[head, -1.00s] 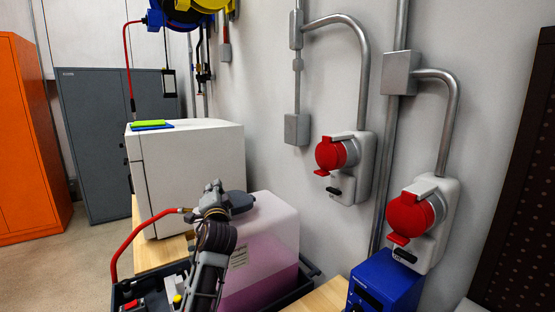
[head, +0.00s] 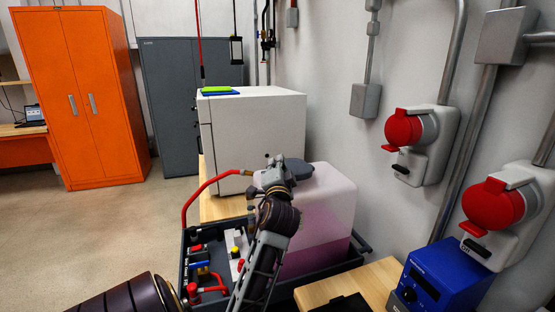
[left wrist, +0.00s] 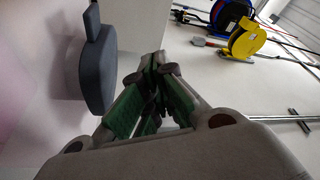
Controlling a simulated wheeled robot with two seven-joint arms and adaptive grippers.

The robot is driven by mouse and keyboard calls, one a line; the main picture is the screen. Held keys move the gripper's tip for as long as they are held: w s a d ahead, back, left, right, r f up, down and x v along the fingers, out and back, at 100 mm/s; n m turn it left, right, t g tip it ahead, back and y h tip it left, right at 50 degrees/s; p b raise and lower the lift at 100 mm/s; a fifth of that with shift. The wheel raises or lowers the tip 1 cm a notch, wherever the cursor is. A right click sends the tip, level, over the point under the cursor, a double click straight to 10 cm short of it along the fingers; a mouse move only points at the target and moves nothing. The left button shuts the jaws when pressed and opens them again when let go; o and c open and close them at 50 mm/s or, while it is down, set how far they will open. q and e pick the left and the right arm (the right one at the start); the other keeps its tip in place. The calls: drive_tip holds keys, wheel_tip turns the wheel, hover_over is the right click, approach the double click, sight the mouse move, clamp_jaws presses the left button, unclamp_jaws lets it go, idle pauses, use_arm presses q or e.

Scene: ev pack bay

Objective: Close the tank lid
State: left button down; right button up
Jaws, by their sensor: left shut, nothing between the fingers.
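The tank (head: 330,205) is a translucent white box with pink liquid in its lower part, standing in a dark tray. Its dark grey lid (head: 300,169) is at the near left of the tank's top in the head view. In the left wrist view the lid (left wrist: 97,65) is a rounded dark slab with a tab, left of the fingers. From these views I cannot tell how far it is open. My left gripper (head: 274,163) is shut and empty, close beside the lid on its left. Its green-padded fingers (left wrist: 155,85) meet in the wrist view, apart from the lid. My right gripper is not in view.
A white cabinet (head: 255,135) stands behind the tank. The dark tray (head: 355,258) holds a red hose (head: 187,205) and small fittings. Red wall sockets (head: 405,130) and a blue box (head: 440,280) are to the right. Open floor (head: 110,225) lies to the left.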

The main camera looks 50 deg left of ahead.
use_arm(q)
drive_tip(key=shift+v, duration=0.95)
